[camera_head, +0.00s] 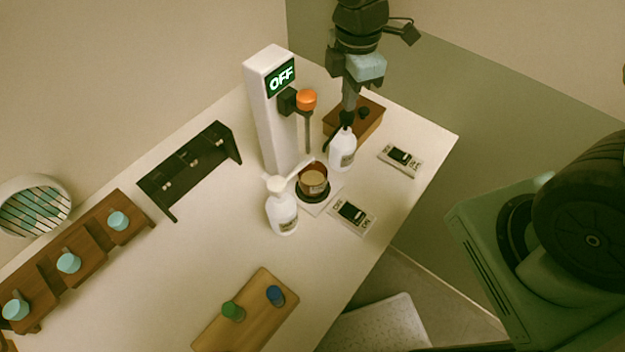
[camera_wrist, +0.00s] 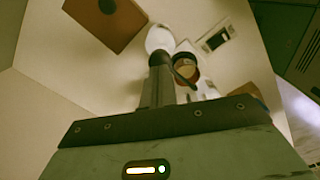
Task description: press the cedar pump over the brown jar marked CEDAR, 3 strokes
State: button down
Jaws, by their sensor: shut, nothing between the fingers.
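Two white pump bottles stand by the jar. One bottle (camera_head: 343,153), with a dark pump head and spout, is right under my gripper (camera_head: 348,113). The other bottle (camera_head: 283,214) has a pale pump whose spout reaches toward the jar. Their labels are too small to read. The brown jar (camera_head: 313,183) stands between them on a dark round pad, its marking unreadable. My gripper is shut and empty, pointing down at the dark pump head; whether it touches cannot be told. In the wrist view my gripper (camera_wrist: 160,62) partly covers the white bottle (camera_wrist: 160,38); the jar (camera_wrist: 186,70) is beside it.
A white column (camera_head: 268,115) reads OFF and has an orange knob (camera_head: 306,99). A wooden block (camera_head: 368,122) is behind the gripper. Two switch plates (camera_head: 412,167) (camera_head: 360,227) lie to the right. A dark rack (camera_head: 190,170) and wooden board (camera_head: 245,315) stand away; the table between is clear.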

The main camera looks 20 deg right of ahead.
aim_at(347, 114)
jog(key=shift+f, duration=0.15)
jog(key=shift+f+b, duration=0.95)
jog(key=shift+f, duration=0.45)
jog(key=shift+r, duration=0.1)
jog(key=shift+r+p, duration=1.4)
jog(key=shift+r, duration=0.05)
jog(key=shift+r, duration=0.15)
notch_tip(347, 114, up, 6)
jog(key=p, duration=0.6)
